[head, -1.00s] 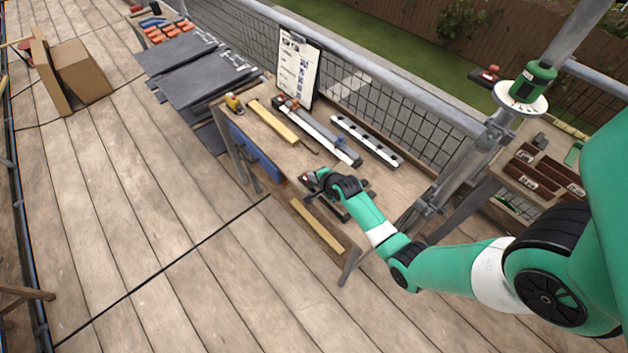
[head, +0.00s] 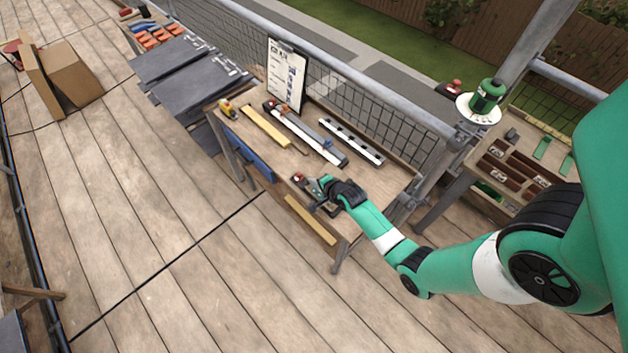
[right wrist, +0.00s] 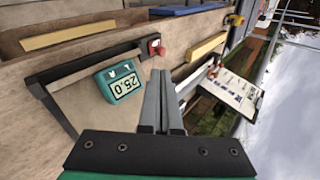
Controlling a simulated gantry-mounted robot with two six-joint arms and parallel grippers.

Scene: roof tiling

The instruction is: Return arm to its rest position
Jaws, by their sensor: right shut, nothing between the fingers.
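My right arm (head: 380,232) reaches in from the right in the head view. Its gripper (head: 318,186) is over the front right part of the wooden workbench (head: 290,163). In the right wrist view the two grey fingers of this gripper (right wrist: 162,78) lie together with nothing between them. A green device with a display reading 25.0 (right wrist: 120,83) is just left of the fingers. A dark bar tool with a red knob (right wrist: 153,47) is beyond it. My left gripper is not in view.
The bench holds a yellow bar (head: 266,127), a long metal-and-white tool (head: 310,135), a black-and-white rail (head: 350,140) and a clipboard (head: 285,75) at the back. Slates (head: 190,75) are stacked to the left. A sorted parts tray (head: 515,170) is on the right. The deck in front is clear.

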